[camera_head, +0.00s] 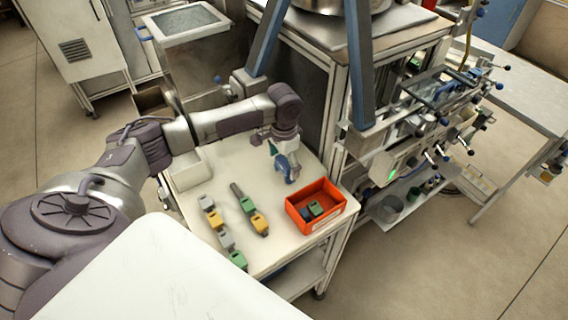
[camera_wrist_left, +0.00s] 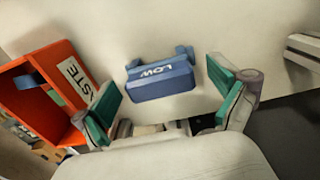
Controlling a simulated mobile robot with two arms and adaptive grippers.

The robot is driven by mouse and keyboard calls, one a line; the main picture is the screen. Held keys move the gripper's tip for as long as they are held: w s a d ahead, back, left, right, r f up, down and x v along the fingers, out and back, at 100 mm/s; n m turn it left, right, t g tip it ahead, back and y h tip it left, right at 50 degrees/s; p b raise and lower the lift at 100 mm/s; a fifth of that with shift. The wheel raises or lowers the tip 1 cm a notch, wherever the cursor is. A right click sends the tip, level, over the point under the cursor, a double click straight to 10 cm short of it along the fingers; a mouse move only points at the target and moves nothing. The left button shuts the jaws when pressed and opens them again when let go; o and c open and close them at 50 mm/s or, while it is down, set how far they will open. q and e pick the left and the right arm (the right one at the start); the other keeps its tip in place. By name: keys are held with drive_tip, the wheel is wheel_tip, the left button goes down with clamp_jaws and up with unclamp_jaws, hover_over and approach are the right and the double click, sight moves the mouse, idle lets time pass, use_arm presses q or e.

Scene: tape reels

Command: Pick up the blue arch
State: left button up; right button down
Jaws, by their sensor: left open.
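The blue arch (camera_head: 289,170) stands on the white table behind the orange bin. In the left wrist view the blue arch (camera_wrist_left: 163,82) lies ahead, with white lettering on its face and two feet pointing away. My left gripper (camera_head: 280,157) is right over the arch and partly covers it in the head view. Its green-padded fingers (camera_wrist_left: 165,98) are spread wide on either side of the arch, with a gap on both sides. It holds nothing. My right gripper is not in view.
The orange bin (camera_head: 316,222) stands close in front of the arch, with green and blue pieces inside; it shows at left in the wrist view (camera_wrist_left: 62,72). Two rows of grey, yellow and green blocks (camera_head: 228,240) lie further left. A white box (camera_head: 190,170) stands behind them.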

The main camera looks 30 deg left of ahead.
use_arm(q)
drive_tip(key=c, duration=1.4)
drive_tip(key=shift+r, duration=0.15)
